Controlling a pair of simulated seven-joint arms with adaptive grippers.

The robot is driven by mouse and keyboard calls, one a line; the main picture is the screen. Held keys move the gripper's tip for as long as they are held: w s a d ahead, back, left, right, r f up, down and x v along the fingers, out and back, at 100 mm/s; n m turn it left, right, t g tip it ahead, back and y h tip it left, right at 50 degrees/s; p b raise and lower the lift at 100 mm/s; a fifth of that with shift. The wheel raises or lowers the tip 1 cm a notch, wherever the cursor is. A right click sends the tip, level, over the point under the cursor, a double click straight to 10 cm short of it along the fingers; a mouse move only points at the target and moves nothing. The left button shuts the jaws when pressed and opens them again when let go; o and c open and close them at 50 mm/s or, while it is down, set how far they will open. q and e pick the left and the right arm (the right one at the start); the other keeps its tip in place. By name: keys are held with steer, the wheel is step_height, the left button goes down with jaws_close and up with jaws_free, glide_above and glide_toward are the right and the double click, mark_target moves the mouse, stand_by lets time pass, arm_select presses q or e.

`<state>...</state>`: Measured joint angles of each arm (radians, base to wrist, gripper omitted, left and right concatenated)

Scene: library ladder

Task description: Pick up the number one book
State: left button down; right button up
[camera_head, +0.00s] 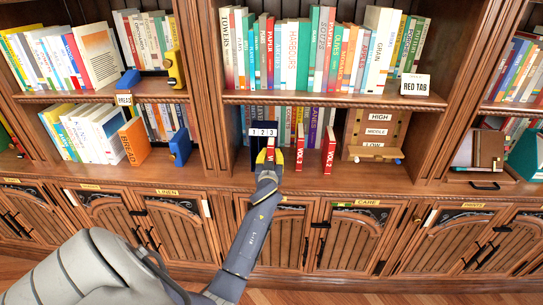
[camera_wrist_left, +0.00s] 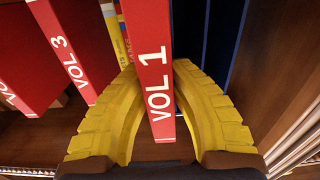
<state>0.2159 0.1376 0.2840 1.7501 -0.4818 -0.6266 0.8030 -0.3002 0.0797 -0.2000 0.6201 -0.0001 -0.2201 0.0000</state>
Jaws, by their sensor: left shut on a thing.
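The red VOL 1 book (camera_wrist_left: 155,80) stands between the two yellow fingers of my left gripper in the left wrist view, its white-lettered spine towards the camera. My left gripper (camera_head: 270,156) is shut on this book at the shelf front, and its fingers hide much of the book in the head view. Whether the book touches the shelf board is unclear. The red VOL 3 book (camera_head: 300,153) and VOL 2 book (camera_head: 329,151) stand to its right in the head view. VOL 3 (camera_wrist_left: 72,55) is left of VOL 1 in the wrist view. My right gripper is not in view.
A dark blue holder labelled 1 2 3 (camera_head: 262,132) stands just behind my left gripper. A wooden rack marked HIGH, MIDDLE and LOW (camera_head: 377,130) is farther right. An orange bookend (camera_head: 135,141) and a blue bookend (camera_head: 180,146) stand in the left bay.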

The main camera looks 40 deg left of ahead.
arm_select(q)
steer(key=shift+r, duration=0.15)
steer(key=v, duration=1.8)
steer(key=shift+s, duration=0.15)
